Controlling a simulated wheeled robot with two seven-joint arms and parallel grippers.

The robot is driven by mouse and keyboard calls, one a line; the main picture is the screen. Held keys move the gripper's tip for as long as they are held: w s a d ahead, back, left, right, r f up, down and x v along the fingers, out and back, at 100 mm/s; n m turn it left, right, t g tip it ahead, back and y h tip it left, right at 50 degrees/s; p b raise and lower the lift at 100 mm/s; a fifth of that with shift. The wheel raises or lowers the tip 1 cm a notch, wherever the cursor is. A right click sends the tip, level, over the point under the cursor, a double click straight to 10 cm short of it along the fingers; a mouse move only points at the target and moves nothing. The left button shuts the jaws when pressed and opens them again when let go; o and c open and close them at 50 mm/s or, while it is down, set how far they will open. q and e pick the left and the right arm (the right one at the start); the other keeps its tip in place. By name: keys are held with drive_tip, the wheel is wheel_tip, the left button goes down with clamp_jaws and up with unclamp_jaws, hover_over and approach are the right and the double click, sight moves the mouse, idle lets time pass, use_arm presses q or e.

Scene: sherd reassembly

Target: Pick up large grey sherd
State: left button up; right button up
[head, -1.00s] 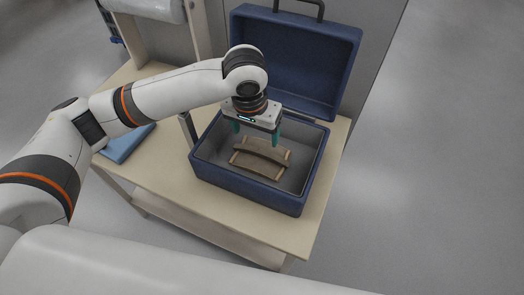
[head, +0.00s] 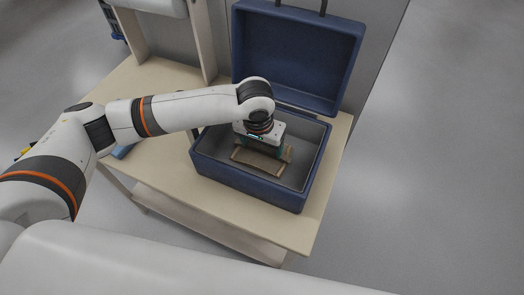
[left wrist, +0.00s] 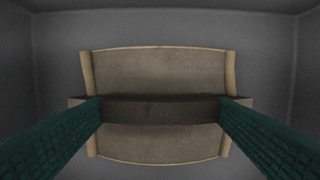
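The large grey sherd (head: 256,162) lies on the floor of the open blue case (head: 245,182), a grey-brown curved piece with pale edges. In the left wrist view the sherd (left wrist: 160,70) fills the middle, and a darker raised band (left wrist: 160,109) crosses it. I cannot tell whether the band is part of it. My left gripper (head: 266,149) is down inside the case, over the sherd, and hides part of it. Its green fingers (left wrist: 161,103) are wide apart, over the band near its two ends, with nothing visibly clamped. Contact is unclear. My right gripper is not in view.
The case walls stand close around my left gripper, and its lid (head: 298,58) is raised at the back. The case sits on a pale wooden table (head: 160,185). A wooden frame (head: 207,45) stands behind at left.

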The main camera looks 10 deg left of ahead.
use_arm(q)
drive_tip(key=c, duration=1.1)
drive_tip(key=shift+c, duration=0.3)
drive_tip(key=shift+r, duration=0.15)
